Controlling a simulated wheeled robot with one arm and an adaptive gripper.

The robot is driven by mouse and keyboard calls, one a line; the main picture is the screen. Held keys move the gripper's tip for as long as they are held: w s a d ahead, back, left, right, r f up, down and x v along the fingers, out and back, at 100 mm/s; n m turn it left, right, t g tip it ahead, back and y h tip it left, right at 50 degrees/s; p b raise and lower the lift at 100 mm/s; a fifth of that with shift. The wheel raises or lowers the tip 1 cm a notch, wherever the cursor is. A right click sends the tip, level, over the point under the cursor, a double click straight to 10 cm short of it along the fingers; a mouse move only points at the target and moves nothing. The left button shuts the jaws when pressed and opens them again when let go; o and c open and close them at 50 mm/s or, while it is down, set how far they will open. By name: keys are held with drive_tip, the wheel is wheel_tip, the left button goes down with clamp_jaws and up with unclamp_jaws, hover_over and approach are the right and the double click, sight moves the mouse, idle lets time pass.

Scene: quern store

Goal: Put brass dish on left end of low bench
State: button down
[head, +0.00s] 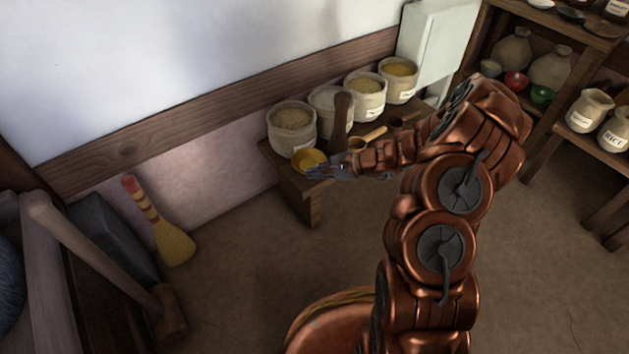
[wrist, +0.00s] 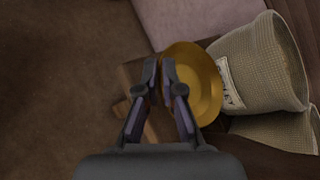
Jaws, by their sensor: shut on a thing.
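The brass dish (head: 309,159) is a shallow round yellow dish at the left end of the low bench (head: 292,181), in front of the leftmost sack. My gripper (head: 316,172) is shut on the dish's near rim. In the wrist view the two fingertips (wrist: 161,72) pinch the left rim of the dish (wrist: 204,84). The dish looks about level and overlaps the bench's end (wrist: 130,76). I cannot tell whether its base touches the wood. My fingers hide part of the rim.
Several grain sacks (head: 291,130) line the back of the bench; the leftmost is close beside the dish, also in the wrist view (wrist: 262,68). A dark wooden post-like object (head: 341,118) and a scoop (head: 368,138) are right of it. A broom (head: 160,225) leans left.

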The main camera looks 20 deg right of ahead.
wheel_tip(320, 180, down, 3)
drive_tip(key=shift+b, duration=0.35)
drive_tip(key=c, duration=1.3)
unclamp_jaws()
drive_tip(key=shift+f, duration=0.1)
